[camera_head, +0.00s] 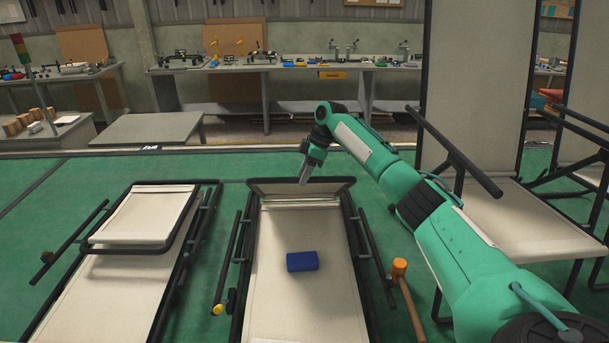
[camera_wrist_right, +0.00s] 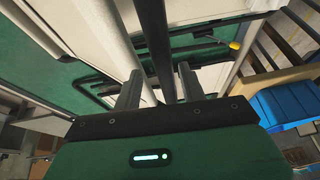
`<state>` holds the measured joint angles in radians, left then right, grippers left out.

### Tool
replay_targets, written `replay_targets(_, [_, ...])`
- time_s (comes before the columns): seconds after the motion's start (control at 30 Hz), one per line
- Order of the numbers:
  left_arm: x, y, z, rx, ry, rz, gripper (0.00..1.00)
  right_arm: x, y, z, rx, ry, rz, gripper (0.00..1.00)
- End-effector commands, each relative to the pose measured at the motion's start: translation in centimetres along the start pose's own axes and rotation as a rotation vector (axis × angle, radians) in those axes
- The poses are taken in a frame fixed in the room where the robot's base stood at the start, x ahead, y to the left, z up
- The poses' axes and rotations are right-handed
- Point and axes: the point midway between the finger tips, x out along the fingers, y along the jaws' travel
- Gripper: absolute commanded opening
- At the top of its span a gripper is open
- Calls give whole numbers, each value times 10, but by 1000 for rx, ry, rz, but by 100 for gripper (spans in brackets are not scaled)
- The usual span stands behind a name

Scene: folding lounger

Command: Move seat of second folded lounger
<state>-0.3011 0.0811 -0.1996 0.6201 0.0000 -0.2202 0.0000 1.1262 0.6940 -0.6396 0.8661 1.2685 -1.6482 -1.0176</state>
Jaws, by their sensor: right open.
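The middle lounger lies flat on the green floor, with a cream bed (camera_head: 300,225) and a dark tube frame. At its far end a seat panel (camera_head: 270,187) is tilted up and shows almost edge-on. My right gripper (camera_head: 304,182) points down at this panel's top bar. In the right wrist view my open right gripper (camera_wrist_right: 160,88) has a dark bar (camera_wrist_right: 155,45) running between its fingers; I cannot tell whether they touch it. A second lounger lies at the left, its cream panel (camera_head: 140,215) flat over its bed. My left gripper is out of view.
A blue block (camera_head: 302,261) lies on the middle bed. An orange-headed mallet (camera_head: 399,268) is beside its right rail. An upright cream lounger (camera_head: 475,80) stands at the right, near my right arm. A workbench (camera_head: 225,68) runs along the back; green floor lies before it.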

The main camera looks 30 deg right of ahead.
Motion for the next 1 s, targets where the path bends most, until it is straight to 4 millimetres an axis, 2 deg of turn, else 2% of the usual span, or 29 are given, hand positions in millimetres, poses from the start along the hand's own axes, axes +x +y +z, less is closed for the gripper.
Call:
replay_targets(0.17, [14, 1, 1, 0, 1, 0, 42, -27, 1, 1, 0, 2, 5, 41])
replay_targets(0.33, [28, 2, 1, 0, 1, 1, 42, -69, 1, 1, 0, 3, 6, 41])
replay_targets(0.5, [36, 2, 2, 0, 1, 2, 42, -104, 0, 1, 0, 2, 5, 41])
replay_targets(0.6, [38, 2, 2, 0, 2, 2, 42, -118, 0, 0, 0, 1, 3, 41])
replay_targets(0.8, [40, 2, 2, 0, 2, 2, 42, -132, -1, 0, 1, -1, 2, 41])
replay_targets(1.0, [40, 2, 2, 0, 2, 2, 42, -134, -1, 0, 0, -1, 1, 41])
